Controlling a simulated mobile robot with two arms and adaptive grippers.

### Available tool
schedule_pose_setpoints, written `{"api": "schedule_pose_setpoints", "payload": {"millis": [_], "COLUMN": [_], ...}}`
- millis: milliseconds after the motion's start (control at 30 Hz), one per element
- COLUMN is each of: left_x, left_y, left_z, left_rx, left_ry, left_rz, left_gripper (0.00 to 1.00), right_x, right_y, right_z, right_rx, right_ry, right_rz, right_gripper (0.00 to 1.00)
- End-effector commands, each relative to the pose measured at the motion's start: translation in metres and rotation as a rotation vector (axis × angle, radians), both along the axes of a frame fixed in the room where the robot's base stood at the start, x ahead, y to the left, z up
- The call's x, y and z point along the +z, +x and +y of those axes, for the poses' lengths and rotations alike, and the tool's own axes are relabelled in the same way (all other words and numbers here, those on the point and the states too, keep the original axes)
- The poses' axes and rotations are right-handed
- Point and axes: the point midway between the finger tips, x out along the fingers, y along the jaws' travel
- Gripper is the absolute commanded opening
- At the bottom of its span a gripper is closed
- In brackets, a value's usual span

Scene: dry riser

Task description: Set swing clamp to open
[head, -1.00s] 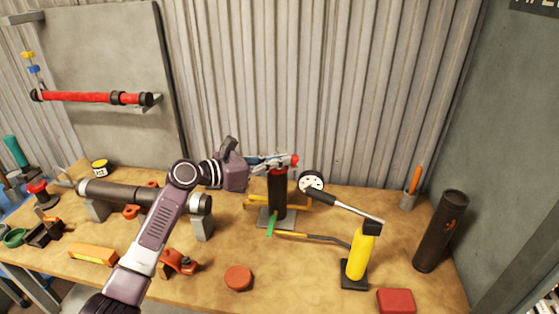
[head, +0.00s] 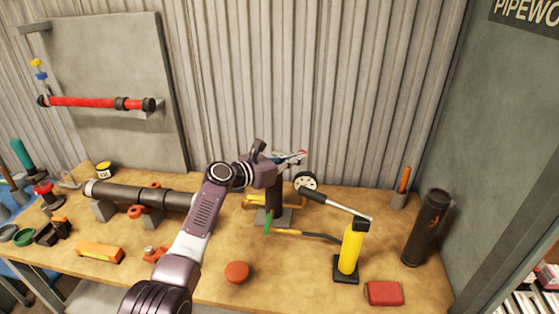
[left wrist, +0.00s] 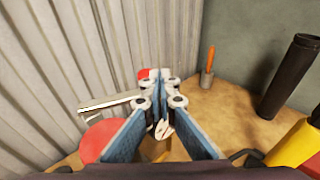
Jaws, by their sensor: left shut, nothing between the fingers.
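What looks like the swing clamp (head: 274,194) is a dark upright post on a grey base near the back of the bench. Its top is mostly hidden behind my left gripper (head: 295,158), which is at the top of the post, with a red end showing at its tips. In the left wrist view the fingers (left wrist: 156,88) are shut with nothing between them. A red round part (left wrist: 100,138) and a pale bar (left wrist: 108,102) show to their left, and a bit of red shows just beyond the tips. I cannot tell whether they touch. The right gripper is not in view.
A dark cylinder (head: 427,228) and an orange-handled tool in a cup (head: 400,190) are farther right. A dark pipe (head: 140,195) rests on supports at left.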

Motion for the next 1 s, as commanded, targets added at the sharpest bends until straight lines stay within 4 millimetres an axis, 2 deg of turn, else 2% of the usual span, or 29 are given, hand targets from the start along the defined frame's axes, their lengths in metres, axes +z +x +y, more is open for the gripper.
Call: {"api": "schedule_pose_setpoints", "payload": {"millis": [100, 433, 1000], "left_x": [-0.001, -0.002, 0.000], "left_y": [0.007, 0.023, 0.030], "left_z": [-0.009, -0.022, -0.025], "left_rx": [-0.001, 0.000, 0.002], "left_ry": [-0.002, -0.001, -0.001], "left_rz": [0.001, 0.000, -0.001], "left_gripper": [0.00, 0.00, 0.00], "right_x": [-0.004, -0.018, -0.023], "right_y": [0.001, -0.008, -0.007], "right_z": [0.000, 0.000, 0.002], "right_rx": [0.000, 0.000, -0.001], "right_ry": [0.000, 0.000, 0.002], "right_rz": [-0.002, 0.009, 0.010], "right_gripper": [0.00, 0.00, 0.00]}}
